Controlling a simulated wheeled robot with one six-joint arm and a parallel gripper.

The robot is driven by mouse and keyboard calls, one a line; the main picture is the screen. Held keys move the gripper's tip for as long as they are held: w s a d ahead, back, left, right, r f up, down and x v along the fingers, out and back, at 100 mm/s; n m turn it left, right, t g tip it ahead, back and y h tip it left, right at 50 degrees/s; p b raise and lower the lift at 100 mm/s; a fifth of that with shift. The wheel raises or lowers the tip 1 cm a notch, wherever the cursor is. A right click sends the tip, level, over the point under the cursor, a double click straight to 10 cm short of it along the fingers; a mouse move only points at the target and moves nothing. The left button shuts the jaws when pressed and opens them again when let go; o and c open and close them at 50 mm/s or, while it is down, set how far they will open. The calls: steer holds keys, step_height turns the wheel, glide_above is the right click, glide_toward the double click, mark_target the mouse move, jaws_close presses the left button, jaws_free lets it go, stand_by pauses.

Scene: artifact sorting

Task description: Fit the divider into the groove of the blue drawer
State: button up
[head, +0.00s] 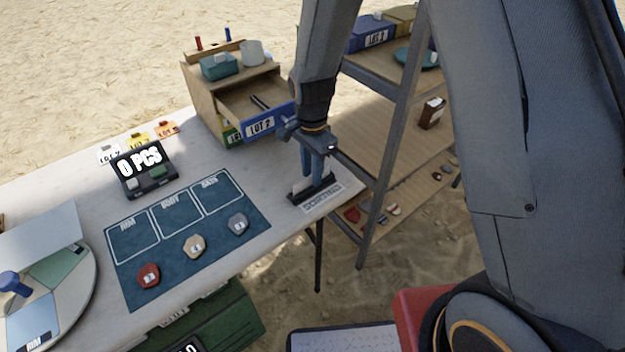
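The blue-fronted drawer (270,123), marked LOT 2, is pulled out of a small wooden cabinet on the table. Its wooden inside shows, with short dark strips in it; the groove is too small to make out clearly. My gripper (316,182) points down over a dark slotted holder (297,197) near the table's right edge. A thin pale piece (298,187), perhaps the divider, stands in the holder beside the fingertips. The fingers hide part of the holder. I cannot tell whether they are closed on the piece.
The cabinet (203,98) carries a teal box and a white cup. A blue sorting mat (180,263) with three coloured pieces and a dark 0 PCS display (146,170) lie to the left. A shelf rack (385,160) stands close on the right.

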jaws_close()
stand_by(0.4)
